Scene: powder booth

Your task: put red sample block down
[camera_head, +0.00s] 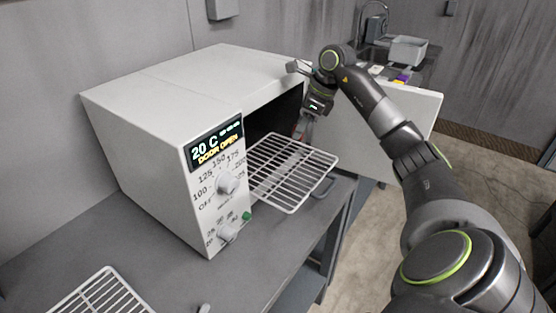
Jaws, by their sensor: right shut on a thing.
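My right gripper (303,129) points down at the far side of the oven's opening, above the back right part of the pulled-out wire rack (290,170). It is shut on the red sample block, of which only a trace of red shows at the fingers. The block is too small and too covered to tell its pose, or whether it touches the rack. No other thing is seen on the rack. The white oven (150,130) stands open, and its display (215,145) reads 20 C, DOOR OPEN.
The open oven door (415,112) stands out to the right, behind my right arm. Another wire rack (100,295) lies on the grey bench (160,260) at the front left. A sink area with a grey bin (407,50) is at the back right.

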